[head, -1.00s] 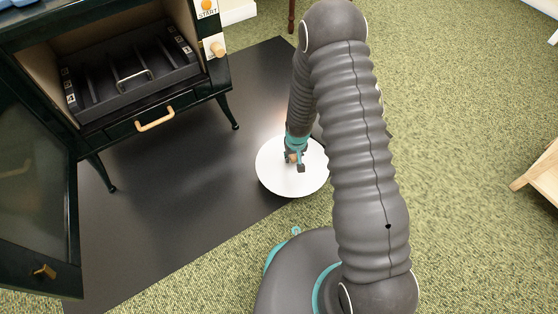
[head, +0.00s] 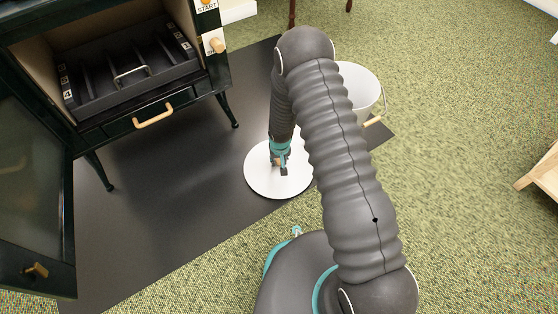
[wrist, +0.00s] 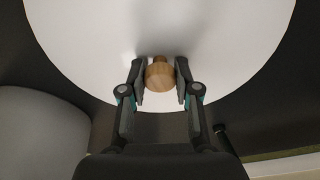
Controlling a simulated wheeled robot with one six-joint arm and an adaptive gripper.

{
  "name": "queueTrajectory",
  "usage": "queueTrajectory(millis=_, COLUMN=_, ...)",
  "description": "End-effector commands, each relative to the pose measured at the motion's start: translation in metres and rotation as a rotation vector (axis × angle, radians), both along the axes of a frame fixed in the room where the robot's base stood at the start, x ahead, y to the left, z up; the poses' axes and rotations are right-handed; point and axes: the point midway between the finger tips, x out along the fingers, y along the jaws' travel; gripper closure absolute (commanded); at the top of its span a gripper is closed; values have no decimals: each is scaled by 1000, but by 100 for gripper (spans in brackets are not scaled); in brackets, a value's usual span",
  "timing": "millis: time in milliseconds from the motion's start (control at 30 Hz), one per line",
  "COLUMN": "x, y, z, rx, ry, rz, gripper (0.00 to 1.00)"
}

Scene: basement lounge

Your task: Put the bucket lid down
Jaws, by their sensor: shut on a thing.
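The bucket lid (head: 260,178) is a flat white disc with a round wooden knob (wrist: 159,76) at its middle. In the head view it is level over the dark mat, near the mat's front edge; I cannot tell whether it touches the mat. My gripper (head: 281,168) is above the lid with its fingers closed around the knob, as the wrist view (wrist: 161,84) shows. The white bucket (head: 362,88) stands behind and to the right of the lid, open at the top and partly hidden by my arm. It also shows at the lower left of the wrist view (wrist: 42,135).
A dark stove (head: 100,122) with its door (head: 35,190) swung open stands on the mat (head: 170,200) at the left. Green carpet (head: 460,230) is clear at the right. A wooden piece of furniture (head: 543,172) is at the right edge.

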Motion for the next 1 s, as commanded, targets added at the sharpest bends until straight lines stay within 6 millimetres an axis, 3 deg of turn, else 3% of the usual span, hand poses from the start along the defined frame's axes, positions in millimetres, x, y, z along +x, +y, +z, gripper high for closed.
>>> queueTrajectory(millis=200, x=0, y=0, z=-4, rx=0, ry=0, rz=0, gripper=100)
queueTrajectory(millis=233, x=0, y=0, z=-3, rx=0, ry=0, rz=0, gripper=64)
queueTrajectory(millis=300, x=0, y=0, z=-2, rx=0, ry=0, rz=0, gripper=46)
queueTrajectory(millis=333, x=0, y=0, z=-2, rx=0, ry=1, rz=0, gripper=44)
queueTrajectory(millis=733, x=0, y=0, z=4, rx=0, ry=0, rz=0, gripper=44)
queueTrajectory(millis=1000, x=-6, y=-1, z=50, rx=0, ry=-1, rz=0, gripper=44)
